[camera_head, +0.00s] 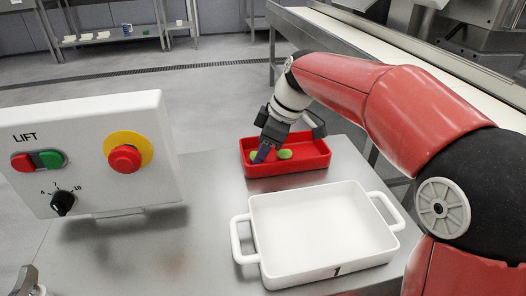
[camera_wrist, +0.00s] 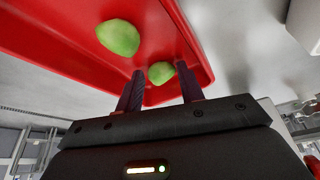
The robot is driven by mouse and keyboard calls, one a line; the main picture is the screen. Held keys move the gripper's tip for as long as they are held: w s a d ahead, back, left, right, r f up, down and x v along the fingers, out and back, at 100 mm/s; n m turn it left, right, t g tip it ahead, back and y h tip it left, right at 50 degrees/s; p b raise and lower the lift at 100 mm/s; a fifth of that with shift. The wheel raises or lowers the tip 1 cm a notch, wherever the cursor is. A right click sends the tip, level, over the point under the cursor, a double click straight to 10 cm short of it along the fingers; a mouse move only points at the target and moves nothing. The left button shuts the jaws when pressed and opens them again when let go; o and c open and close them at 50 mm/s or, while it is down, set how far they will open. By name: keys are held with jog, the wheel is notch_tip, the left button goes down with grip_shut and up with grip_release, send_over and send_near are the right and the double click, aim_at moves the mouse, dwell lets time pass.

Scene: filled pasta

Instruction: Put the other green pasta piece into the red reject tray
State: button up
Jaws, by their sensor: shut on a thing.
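The red reject tray (camera_head: 312,163) sits on the steel table, and its red inside fills the top of the wrist view (camera_wrist: 60,40). My gripper (camera_head: 263,153) reaches down into the left part of the tray. In the wrist view my gripper (camera_wrist: 160,82) is shut on a green pasta piece (camera_wrist: 160,73) between its fingers. That piece is mostly hidden behind a finger in the head view. Another green pasta piece (camera_head: 285,154) lies in the tray to the right of the fingers; it also shows in the wrist view (camera_wrist: 118,37). Whether the held piece touches the tray floor I cannot tell.
A white handled tray (camera_head: 318,271) marked 1 stands empty in front of the red tray. A control box (camera_head: 90,155) with a LIFT switch, a dial and a red stop button (camera_head: 125,158) stands at the left. A conveyor (camera_head: 400,60) runs behind my arm.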

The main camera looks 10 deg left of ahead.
jog(key=o, duration=0.7)
jog(key=shift+c, duration=0.2)
jog(key=p+v, duration=0.2)
jog(key=v, duration=1)
jog(key=shift+p, duration=0.35)
jog(key=shift+d, duration=0.15)
